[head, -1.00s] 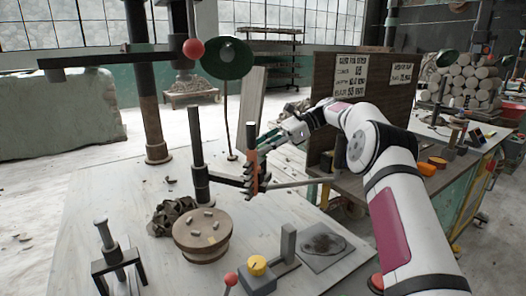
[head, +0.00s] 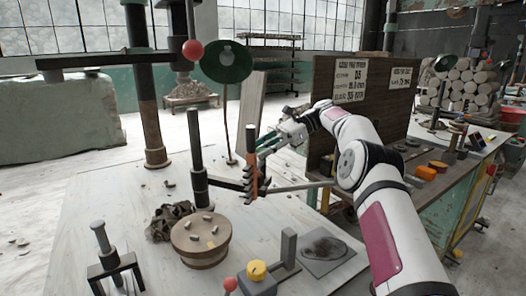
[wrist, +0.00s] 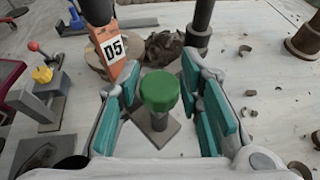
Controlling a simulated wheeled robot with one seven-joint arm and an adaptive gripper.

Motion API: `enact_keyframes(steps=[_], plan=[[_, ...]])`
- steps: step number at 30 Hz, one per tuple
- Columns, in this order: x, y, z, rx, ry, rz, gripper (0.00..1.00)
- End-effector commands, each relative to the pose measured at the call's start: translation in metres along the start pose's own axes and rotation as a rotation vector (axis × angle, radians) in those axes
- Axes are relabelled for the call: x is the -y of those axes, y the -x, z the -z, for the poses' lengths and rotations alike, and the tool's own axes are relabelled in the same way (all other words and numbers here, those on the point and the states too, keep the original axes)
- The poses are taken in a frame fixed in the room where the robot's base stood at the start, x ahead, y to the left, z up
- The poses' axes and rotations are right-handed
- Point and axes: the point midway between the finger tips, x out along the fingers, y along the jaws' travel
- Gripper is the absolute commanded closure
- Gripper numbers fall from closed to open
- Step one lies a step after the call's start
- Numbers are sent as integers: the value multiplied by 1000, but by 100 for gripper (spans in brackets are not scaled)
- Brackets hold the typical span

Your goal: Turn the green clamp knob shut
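The green clamp knob (wrist: 160,91) is a short upright cylinder in the middle of the wrist view, above a grey square plate. My gripper (wrist: 163,100) is open, with one teal-padded finger on each side of the knob. Gaps show between the pads and the knob, so neither finger seems to touch it. I cannot tell how deep the knob sits between the pads. In the head view my gripper (head: 268,145) is beside the toothed orange post (head: 252,177), and the knob is hidden there.
A round wooden stand (head: 202,247) with clay bits and a dark clay lump (head: 165,220) lie near the post. A dark upright post (head: 197,150) with a side arm is close by. A yellow-knobbed block (head: 257,277) and a grey plate (head: 325,250) are in front.

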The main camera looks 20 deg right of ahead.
Motion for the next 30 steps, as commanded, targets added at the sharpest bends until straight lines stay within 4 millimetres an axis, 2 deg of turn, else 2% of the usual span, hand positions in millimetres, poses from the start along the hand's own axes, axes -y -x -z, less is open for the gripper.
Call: enact_keyframes(steps=[17, 30], plan=[[0, 1, 1, -2, -4, 6, 53], [-2, 2, -1, -2, -53, 119, 53]])
